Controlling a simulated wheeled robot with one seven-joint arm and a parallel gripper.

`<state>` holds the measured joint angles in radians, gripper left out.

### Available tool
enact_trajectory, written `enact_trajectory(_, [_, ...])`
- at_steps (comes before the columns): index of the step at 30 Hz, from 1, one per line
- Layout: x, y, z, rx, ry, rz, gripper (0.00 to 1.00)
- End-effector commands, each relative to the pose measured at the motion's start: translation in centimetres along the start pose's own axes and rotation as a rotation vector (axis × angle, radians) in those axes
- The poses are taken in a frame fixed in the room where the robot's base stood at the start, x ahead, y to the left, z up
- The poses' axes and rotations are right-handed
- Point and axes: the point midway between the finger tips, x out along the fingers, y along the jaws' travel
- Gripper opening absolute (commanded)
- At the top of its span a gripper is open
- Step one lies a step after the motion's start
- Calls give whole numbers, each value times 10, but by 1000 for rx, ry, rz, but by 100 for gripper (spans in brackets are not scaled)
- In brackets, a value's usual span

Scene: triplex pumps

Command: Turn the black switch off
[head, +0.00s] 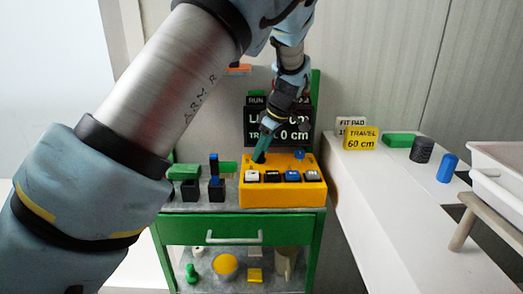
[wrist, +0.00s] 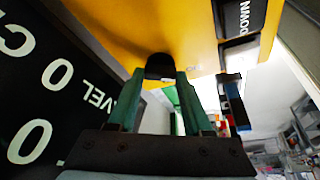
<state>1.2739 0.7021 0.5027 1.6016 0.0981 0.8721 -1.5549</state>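A yellow control box (head: 283,196) stands on the green cabinet. Its black switch (head: 259,157) is on the top at the left, partly hidden by my gripper (head: 265,146). In the wrist view the black switch (wrist: 160,66) shows as a dark rounded knob on the yellow face, just beyond and between my two green fingertips (wrist: 160,76). The fingers are apart, with the switch lined up in the gap. I cannot tell whether they touch it. The switch's on or off position is not clear.
A blue knob (head: 299,154) sits on the box top at the right, above several labelled buttons (head: 272,176). A black display board (head: 250,130) stands close behind. Small dark blocks with blue tops (head: 215,188) are to the left. A white counter (head: 375,190) is at right.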

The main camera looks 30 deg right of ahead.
Motion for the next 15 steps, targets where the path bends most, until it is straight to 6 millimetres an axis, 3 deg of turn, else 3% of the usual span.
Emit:
enact_trajectory(2, [0,0,0,0,0,0,31])
enact_trajectory(10, [0,0,0,0,0,0,1])
enact_trajectory(15, [0,0,0,3,0,1,0])
